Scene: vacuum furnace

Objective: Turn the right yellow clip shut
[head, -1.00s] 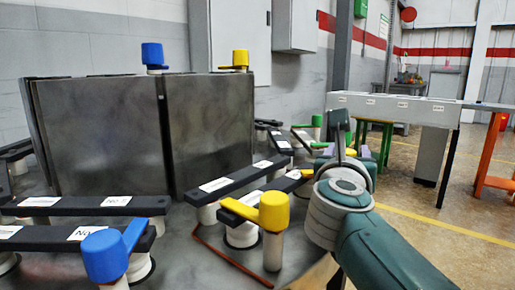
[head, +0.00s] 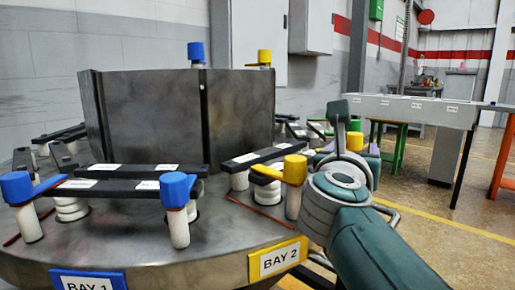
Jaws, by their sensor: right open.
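A yellow clip (head: 355,141) shows at the right, partly hidden behind my right gripper (head: 344,133). A nearer yellow clip (head: 295,169) stands on a white post left of my right arm, above the yellow BAY 2 sign (head: 278,260). Its lever points left to the end of a black bar (head: 251,157). My right gripper is open and stands upright beside the farther clip. Whether it touches that clip I cannot tell. My left gripper is out of view.
Blue clips (head: 176,190) (head: 17,187) stand on the round metal table (head: 205,240) by the BAY 1 sign (head: 88,281). Grey metal panels (head: 150,115) rise in its middle. A grey bench (head: 415,108) stands at the back right, with open floor before it.

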